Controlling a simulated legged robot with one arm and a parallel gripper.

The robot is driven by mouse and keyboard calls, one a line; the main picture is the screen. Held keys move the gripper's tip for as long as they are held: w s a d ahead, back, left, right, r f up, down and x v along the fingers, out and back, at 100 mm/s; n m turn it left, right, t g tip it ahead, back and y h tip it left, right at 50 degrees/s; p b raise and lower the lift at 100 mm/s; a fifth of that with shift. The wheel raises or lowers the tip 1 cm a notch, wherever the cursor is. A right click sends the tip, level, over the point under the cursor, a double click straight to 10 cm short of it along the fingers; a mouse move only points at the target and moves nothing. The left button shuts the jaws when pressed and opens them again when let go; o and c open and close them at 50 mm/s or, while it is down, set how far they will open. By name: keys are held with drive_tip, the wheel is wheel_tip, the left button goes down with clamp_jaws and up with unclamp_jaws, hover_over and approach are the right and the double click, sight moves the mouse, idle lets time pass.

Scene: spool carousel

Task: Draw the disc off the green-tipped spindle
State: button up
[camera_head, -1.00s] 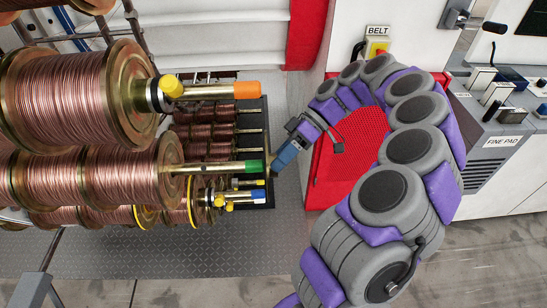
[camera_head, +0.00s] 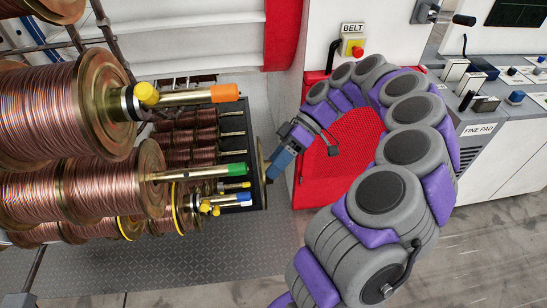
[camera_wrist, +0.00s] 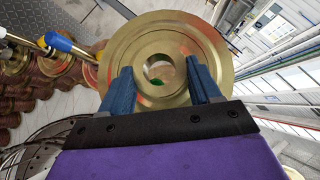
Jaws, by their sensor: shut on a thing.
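A brass disc (camera_head: 262,178) shows nearly edge-on in the head view, just right of the green-tipped spindle (camera_head: 205,172), with a small gap between them. My gripper (camera_head: 270,168) is shut on the disc from its right side. In the wrist view the disc (camera_wrist: 215,55) faces me, with both blue fingers of the gripper (camera_wrist: 160,72) at its raised hub. The green tip (camera_wrist: 158,82) shows through the disc's centre hole. The spindle still carries a copper-wound spool (camera_head: 105,190) at the left.
An orange-tipped spindle (camera_head: 200,97) with a yellow collar lies above the green one. Blue- and yellow-tipped spindles lie just below it. More spools stand behind in a dark rack. A red mesh panel (camera_head: 345,150) is behind my arm. Patterned metal floor (camera_head: 180,265) is open below.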

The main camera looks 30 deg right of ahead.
drive_tip(key=s+a, duration=0.3)
drive_tip(key=s, duration=0.6)
drive_tip(key=shift+s+a, duration=0.2)
drive_tip(key=shift+a, duration=0.05)
